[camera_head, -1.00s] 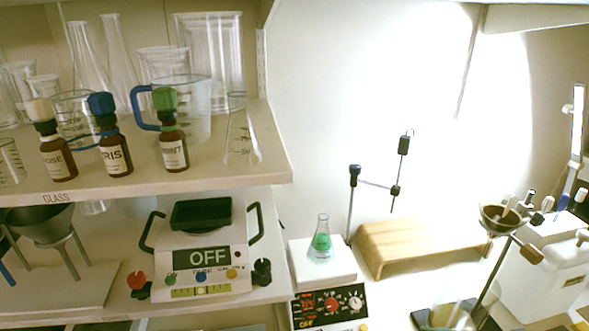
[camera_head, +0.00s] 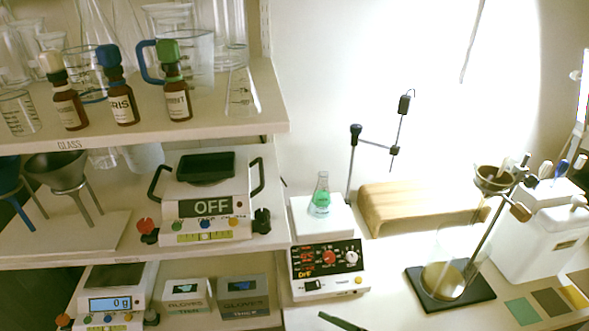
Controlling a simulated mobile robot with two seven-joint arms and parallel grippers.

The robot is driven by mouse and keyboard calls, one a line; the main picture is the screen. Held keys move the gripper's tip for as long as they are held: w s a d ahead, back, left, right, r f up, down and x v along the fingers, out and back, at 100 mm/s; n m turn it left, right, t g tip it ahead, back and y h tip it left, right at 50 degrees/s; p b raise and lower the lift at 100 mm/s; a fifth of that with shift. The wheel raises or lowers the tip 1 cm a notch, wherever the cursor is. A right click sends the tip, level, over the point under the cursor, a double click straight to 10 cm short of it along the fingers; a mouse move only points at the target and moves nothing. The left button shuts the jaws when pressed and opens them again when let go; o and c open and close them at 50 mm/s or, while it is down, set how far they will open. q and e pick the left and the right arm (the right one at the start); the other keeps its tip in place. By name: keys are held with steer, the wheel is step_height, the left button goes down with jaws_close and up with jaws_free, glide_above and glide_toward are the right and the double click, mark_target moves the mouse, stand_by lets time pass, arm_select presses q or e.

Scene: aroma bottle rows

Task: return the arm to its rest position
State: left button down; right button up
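Neither of my arms nor grippers shows in the head view. Three brown aroma bottles stand upright in a row on the upper shelf (camera_head: 200,125): one with a cream cap (camera_head: 67,95), one with a blue cap (camera_head: 121,97) and one with a green cap (camera_head: 176,88). Their white labels face me and are only partly readable.
Glassware crowds behind the bottles. Below are a balance reading OFF (camera_head: 208,205) and another balance (camera_head: 110,303). A hotplate (camera_head: 328,268) carries a green-filled flask (camera_head: 321,196). A ring stand (camera_head: 450,290) and white box (camera_head: 545,245) stand right.

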steer(key=s+d+f+m+h, duration=0.7)
steer(key=s+d+f+m, duration=0.3)
steer(key=m, duration=0.5)
steer(key=shift+s+d+f+t, duration=0.3)
steer(key=shift+s+f, duration=0.4)
steer(key=shift+f, duration=0.05)
